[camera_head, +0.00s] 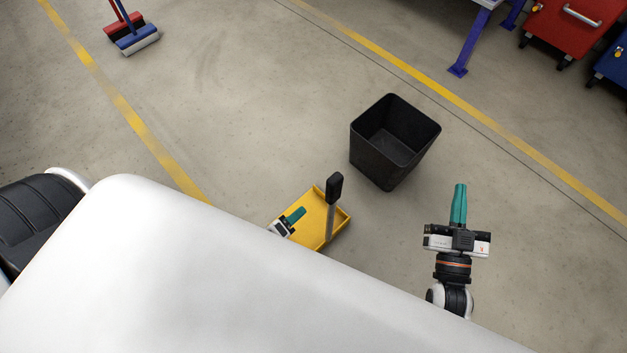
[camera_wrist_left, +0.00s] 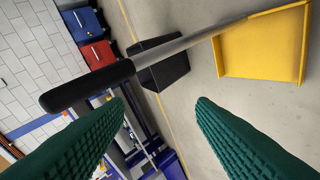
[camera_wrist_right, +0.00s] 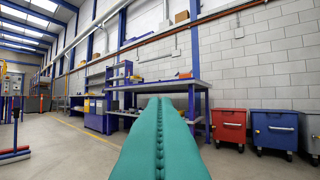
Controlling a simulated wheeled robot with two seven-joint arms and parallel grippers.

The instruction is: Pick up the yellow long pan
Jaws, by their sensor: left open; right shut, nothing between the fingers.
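The yellow long pan (camera_head: 312,203) is on the floor, with its long grey handle rising to a black grip (camera_head: 335,187). My left gripper (camera_head: 301,212) appears over the pan's left part in the head view, left of the handle. In the left wrist view its teal fingers are spread wide and empty. There the handle (camera_wrist_left: 185,45) and black grip (camera_wrist_left: 88,86) cross beyond the fingertips, and the yellow tray (camera_wrist_left: 262,45) is at upper right. My right gripper (camera_head: 460,187) is shut and empty, right of the pan; its fingers also show in the right wrist view (camera_wrist_right: 160,100).
A black bin (camera_head: 395,140) stands on the floor just beyond the pan. Red and blue brooms (camera_head: 132,35) are far left. A red cabinet (camera_head: 570,25) and a blue one (camera_head: 612,65) are at the upper right. My white body hides the near floor.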

